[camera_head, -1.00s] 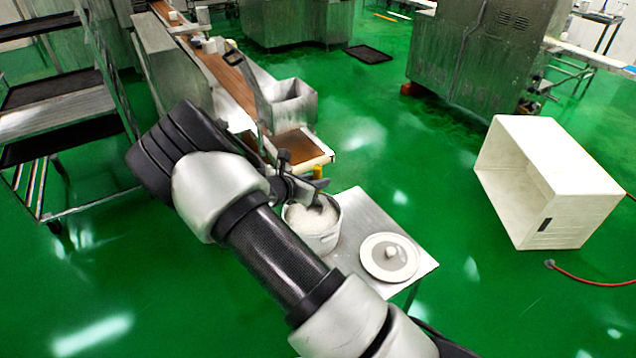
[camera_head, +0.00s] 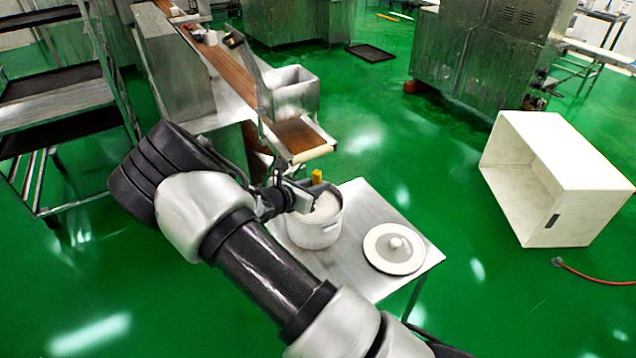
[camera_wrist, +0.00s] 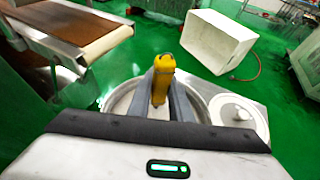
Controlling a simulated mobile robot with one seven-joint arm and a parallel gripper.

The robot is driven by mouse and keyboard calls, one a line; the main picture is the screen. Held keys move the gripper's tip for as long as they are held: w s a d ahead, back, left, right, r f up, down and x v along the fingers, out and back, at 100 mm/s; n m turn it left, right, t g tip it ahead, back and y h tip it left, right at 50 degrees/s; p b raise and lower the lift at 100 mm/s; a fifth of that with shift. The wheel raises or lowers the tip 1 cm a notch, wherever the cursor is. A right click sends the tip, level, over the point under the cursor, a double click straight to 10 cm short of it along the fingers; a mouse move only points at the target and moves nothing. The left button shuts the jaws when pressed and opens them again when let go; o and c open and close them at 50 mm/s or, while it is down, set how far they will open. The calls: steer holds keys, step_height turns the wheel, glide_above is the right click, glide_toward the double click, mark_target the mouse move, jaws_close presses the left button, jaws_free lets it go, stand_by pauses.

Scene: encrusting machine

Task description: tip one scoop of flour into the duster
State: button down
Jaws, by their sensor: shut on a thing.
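The white pot of flour (camera_head: 314,234) stands on a small metal table, with white flour (camera_head: 325,205) showing inside its rim. The pot's rim also shows in the wrist view (camera_wrist: 204,92), behind my fingers. My gripper (camera_head: 304,190) is at the pot's left rim, shut on the yellow handle (camera_head: 317,177) of the scoop. In the wrist view the handle (camera_wrist: 162,75) stands up between the two grey fingers. The scoop's bowl is hidden, so I cannot tell how much flour it holds. A pale open-topped bin (camera_head: 291,98) on the conveyor may be the duster.
A round white lid (camera_head: 394,252) lies on the metal table (camera_head: 362,205) right of the pot. The brown conveyor (camera_head: 297,135) ends just behind the pot. A rack (camera_head: 55,125) stands left, a white crate (camera_head: 560,180) on the floor right. Green floor between is free.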

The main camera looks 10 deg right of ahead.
steer(key=s+a+g+y+p, duration=0.1)
steer(key=p, duration=0.3)
steer(key=s+g+y+p, duration=0.1)
steer(key=p, duration=0.3)
steer(key=shift+s+a+f+g, duration=0.2)
steer(key=shift+s+a+g, duration=0.1)
steer(key=shift+a, duration=0.1)
stand_by(0.5)
steer(key=shift+w+d+n+g+y+p, duration=0.1)
steer(key=shift+w+n+g+y+p, duration=0.25)
steer(key=shift+p, duration=0.65)
steer(key=shift+d+f+g+y+p, duration=0.1)
steer(key=shift+f+g+y+p, duration=0.15)
steer(key=shift+p, duration=0.6)
steer(key=shift+w+d+y+p, duration=0.15)
steer(key=shift+y+p, duration=0.15)
steer(key=shift+p, duration=0.55)
